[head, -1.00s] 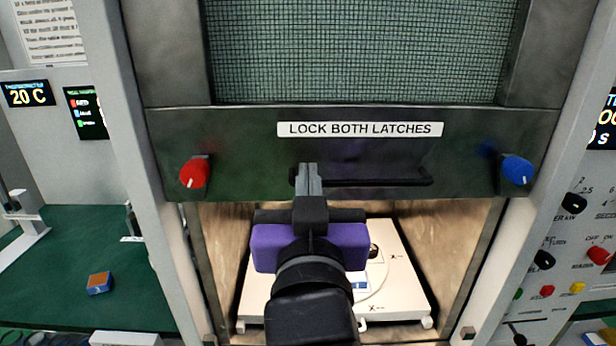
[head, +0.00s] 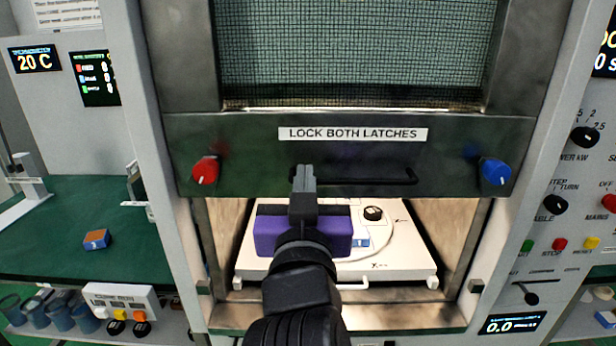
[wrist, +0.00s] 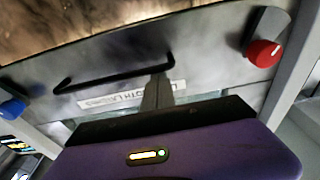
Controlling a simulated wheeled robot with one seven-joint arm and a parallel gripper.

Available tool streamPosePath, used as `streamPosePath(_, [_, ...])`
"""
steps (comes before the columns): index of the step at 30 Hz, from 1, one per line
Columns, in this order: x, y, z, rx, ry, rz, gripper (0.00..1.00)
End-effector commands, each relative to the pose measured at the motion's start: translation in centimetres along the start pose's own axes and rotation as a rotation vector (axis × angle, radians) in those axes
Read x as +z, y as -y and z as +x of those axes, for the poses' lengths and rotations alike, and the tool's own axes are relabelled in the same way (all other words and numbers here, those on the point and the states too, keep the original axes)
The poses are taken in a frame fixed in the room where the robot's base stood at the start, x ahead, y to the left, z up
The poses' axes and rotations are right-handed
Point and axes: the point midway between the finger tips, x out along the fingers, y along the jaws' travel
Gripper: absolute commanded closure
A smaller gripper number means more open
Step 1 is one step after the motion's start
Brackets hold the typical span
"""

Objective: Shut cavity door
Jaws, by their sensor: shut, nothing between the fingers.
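The cavity door (head: 345,160) is a metal panel with a mesh window, raised above the lit cavity opening. Its lower edge leaves the lower part of the cavity (head: 440,235) open. A dark bar handle (head: 385,178) runs along the door under the "LOCK BOTH LATCHES" label. A red latch knob (head: 205,170) is at the left and a blue latch knob (head: 495,172) at the right. My gripper (head: 304,172) is shut and empty, its fingertips at the handle's left end. In the wrist view the fingertips (wrist: 157,85) overlap the handle (wrist: 110,72); contact is unclear.
A white plate (head: 400,250) with a round disc and small items sits inside the cavity. A control panel (head: 570,200) stands at the right. A green bench (head: 60,235) with an orange-and-blue block (head: 97,239) is at the left.

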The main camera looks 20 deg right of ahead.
Motion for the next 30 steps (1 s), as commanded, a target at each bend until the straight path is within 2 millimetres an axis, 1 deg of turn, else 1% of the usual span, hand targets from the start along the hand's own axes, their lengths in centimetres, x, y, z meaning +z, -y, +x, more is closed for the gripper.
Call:
streamPosePath(1, [2.8,0.0,-0.2,0.001,0.007,-0.004,1.00])
streamPosePath(17, [16.6,0.0,-2.2,0.000,0.005,-0.004,1.00])
streamPosePath(24, [23.0,0.0,-3.1,0.001,0.007,-0.004,1.00])
streamPosePath(30, [27.9,0.0,-3.8,0.001,0.006,-0.004,1.00])
